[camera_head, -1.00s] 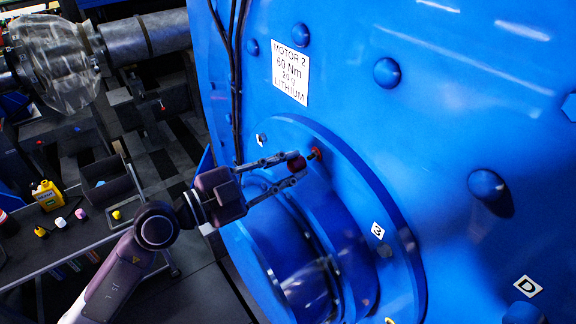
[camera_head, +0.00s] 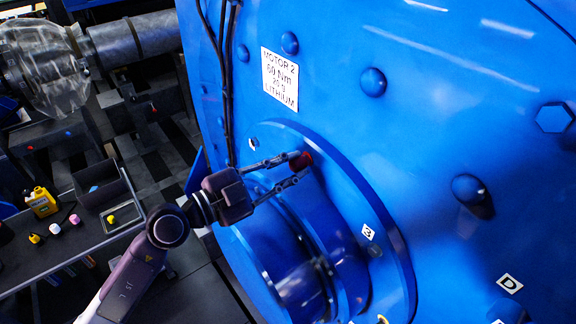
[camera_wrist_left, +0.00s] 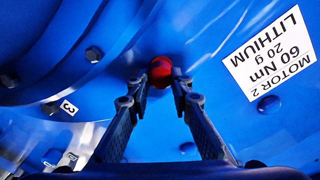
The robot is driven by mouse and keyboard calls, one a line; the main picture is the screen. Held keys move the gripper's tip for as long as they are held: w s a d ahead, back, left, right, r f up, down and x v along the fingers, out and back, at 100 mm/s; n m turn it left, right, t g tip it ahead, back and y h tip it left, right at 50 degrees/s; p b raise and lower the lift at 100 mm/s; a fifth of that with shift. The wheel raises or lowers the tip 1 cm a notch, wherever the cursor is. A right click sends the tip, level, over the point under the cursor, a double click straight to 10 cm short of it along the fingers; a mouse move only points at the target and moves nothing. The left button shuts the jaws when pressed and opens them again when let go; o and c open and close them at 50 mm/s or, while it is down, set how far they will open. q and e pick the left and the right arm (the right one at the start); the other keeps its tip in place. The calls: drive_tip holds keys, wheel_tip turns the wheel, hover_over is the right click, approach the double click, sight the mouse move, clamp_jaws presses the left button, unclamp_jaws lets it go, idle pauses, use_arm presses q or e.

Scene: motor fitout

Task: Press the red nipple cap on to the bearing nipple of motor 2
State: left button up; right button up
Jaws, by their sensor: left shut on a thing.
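The red nipple cap (camera_head: 303,161) is held at the tips of my left gripper (camera_head: 299,165), against or very close to the blue face of motor 2 (camera_head: 340,110). In the left wrist view the red cap (camera_wrist_left: 160,71) sits between the two fingertips (camera_wrist_left: 160,84), with the blue flange beyond it. The bearing nipple does not show now; the cap and fingers cover its place. I cannot tell whether the cap is seated. A white label (camera_head: 280,78) on the motor reads MOTOR 2, 60 Nm, 20 g, LITHIUM. My right gripper is not in view.
A dark bench (camera_head: 60,262) at the left carries a yellow bottle (camera_head: 41,203), a pink cap (camera_head: 74,219), yellow caps and an open tray (camera_head: 118,220). Black cables (camera_head: 230,90) run down the motor's left side. Bolt heads (camera_head: 372,82) stick out from its face.

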use_arm(q)
drive_tip(key=shift+w+d, duration=0.1)
drive_tip(key=shift+d, duration=0.05)
drive_tip(key=o, duration=0.8)
drive_tip(key=shift+w+d, duration=0.1)
drive_tip(key=v, duration=1.2)
